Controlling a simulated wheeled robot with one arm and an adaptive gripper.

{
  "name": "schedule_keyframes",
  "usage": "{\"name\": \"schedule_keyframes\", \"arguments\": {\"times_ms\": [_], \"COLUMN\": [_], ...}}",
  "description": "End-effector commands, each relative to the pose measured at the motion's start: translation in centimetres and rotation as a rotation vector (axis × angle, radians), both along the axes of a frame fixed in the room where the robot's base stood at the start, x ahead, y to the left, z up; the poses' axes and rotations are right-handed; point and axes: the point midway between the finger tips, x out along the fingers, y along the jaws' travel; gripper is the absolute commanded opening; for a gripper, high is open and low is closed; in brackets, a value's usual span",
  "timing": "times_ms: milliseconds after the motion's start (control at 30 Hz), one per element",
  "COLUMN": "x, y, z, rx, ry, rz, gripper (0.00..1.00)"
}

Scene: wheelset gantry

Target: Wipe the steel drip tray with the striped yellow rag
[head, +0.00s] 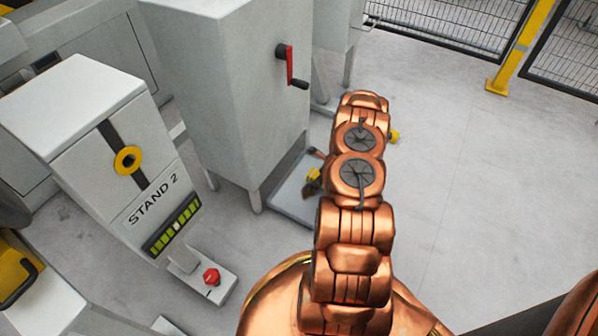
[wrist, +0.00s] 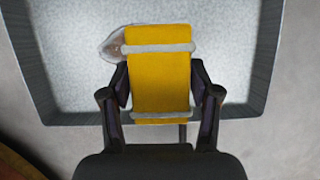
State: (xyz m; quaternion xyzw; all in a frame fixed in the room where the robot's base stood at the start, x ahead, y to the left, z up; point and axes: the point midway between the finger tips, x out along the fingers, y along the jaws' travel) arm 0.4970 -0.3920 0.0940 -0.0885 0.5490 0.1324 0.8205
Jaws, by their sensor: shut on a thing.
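The striped yellow rag (wrist: 160,85), yellow with pale grey bands, is between the fingers of my gripper (wrist: 160,95) in the wrist view. The gripper is shut on it. The steel drip tray (wrist: 48,85) lies below, a shallow grey tray with raised walls. The rag's far part is over the tray floor; I cannot tell whether it touches. A brownish stain (wrist: 118,46) shows on the tray floor beside the rag's upper left. In the head view the tray (head: 290,205) lies on the floor, partly hidden by my arm, with a bit of yellow (head: 313,180) at its edge.
A grey cabinet (head: 225,90) with a red-handled crank (head: 290,68) stands behind the tray. The STAND 2 unit (head: 95,140) and a red button (head: 211,276) are at left. A fence (head: 450,25) with a yellow post (head: 520,45) stands at the back. Floor at right is clear.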

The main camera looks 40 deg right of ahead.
Motion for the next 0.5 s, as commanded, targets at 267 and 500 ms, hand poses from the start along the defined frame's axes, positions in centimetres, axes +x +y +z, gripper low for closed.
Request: {"name": "schedule_keyframes", "arguments": {"times_ms": [267, 500], "x": [0.3, 0.3], "y": [0.2, 0.3], "z": [2.6, 3.0], "rx": [-0.001, -0.001], "ry": [-0.002, -0.001], "rz": [0.005, 0.006], "gripper": [0.29, 0.29]}}
